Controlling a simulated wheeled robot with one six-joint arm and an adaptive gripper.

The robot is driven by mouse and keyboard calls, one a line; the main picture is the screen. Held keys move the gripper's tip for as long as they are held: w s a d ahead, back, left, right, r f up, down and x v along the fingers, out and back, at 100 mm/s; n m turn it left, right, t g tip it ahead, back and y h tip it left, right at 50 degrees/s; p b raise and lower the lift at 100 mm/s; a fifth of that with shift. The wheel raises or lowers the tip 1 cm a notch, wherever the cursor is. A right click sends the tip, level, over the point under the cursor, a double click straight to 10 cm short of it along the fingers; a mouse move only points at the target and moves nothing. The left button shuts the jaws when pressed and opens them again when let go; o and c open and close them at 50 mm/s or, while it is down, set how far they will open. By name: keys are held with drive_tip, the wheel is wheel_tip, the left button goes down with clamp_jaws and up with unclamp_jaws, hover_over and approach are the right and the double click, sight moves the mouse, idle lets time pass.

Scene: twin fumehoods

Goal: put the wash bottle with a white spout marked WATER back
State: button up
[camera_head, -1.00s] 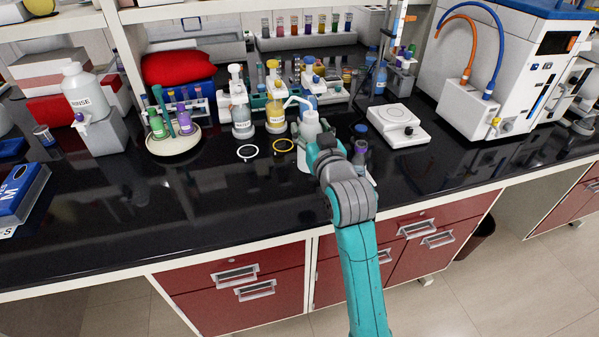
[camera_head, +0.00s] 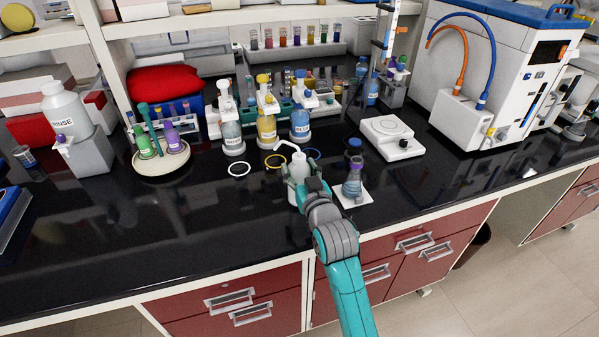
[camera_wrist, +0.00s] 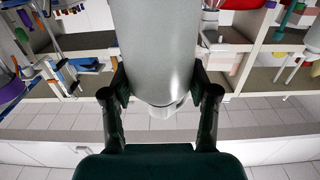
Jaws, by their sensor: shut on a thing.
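My gripper (camera_head: 298,188) is shut on a pale wash bottle (camera_head: 299,168) with a bent white spout, which points to the left. The bottle looks upright near the front of the black counter, and I cannot tell whether its base touches it. The wrist view shows the grey bottle body (camera_wrist: 160,45) between both fingers. No label on it can be read. On the counter behind it lie a white ring (camera_head: 239,169), a yellow ring (camera_head: 265,162) and a partly hidden blue ring (camera_head: 314,154).
Behind the rings stand dispenser bottles with clear (camera_head: 233,138), yellow (camera_head: 266,130) and blue (camera_head: 299,124) contents. A white balance (camera_head: 392,138) is farther right. The counter at front left is clear.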

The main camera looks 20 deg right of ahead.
drive_tip(key=shift+f, duration=0.4)
drive_tip(key=shift+f, duration=0.15)
drive_tip(key=o, duration=0.7)
drive_tip(key=s, duration=1.2)
